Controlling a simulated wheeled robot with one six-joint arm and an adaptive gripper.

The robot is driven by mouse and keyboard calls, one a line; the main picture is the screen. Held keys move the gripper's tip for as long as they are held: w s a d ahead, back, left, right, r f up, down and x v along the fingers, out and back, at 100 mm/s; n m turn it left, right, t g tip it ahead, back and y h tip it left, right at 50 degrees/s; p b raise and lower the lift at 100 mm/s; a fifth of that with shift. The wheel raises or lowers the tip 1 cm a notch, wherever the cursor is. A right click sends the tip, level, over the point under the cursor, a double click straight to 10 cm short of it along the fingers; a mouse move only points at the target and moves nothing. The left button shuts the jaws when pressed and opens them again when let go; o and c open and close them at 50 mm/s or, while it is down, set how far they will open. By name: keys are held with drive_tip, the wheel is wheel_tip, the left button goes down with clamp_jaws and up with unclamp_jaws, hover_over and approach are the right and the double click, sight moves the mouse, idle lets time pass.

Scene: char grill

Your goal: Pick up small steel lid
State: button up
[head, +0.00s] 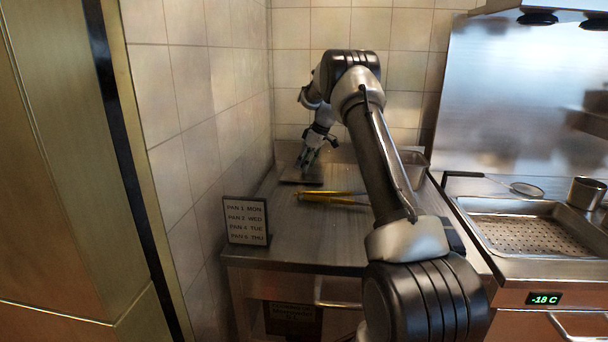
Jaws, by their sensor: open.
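A flat grey metal piece, which looks like the small steel lid (302,177), lies on the steel counter near the tiled left wall. My gripper (305,162) is open and points down just above this piece, near its back part. I cannot tell whether the fingertips touch it. The gripper covers some of the piece, and any handle or knob on it is too small to make out.
Yellow-handled tongs (332,197) lie just in front of the flat piece. A sign (246,221) stands at the counter's front left. A steel pan (413,165) is behind my arm. A perforated tray (530,235), a strainer (526,189) and a pot (586,193) are right.

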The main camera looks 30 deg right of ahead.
drive_tip(key=shift+w+f, duration=0.15)
drive_tip(key=shift+f, duration=0.3)
drive_tip(key=shift+a, duration=0.1)
clamp_jaws()
drive_tip(key=shift+r, duration=0.15)
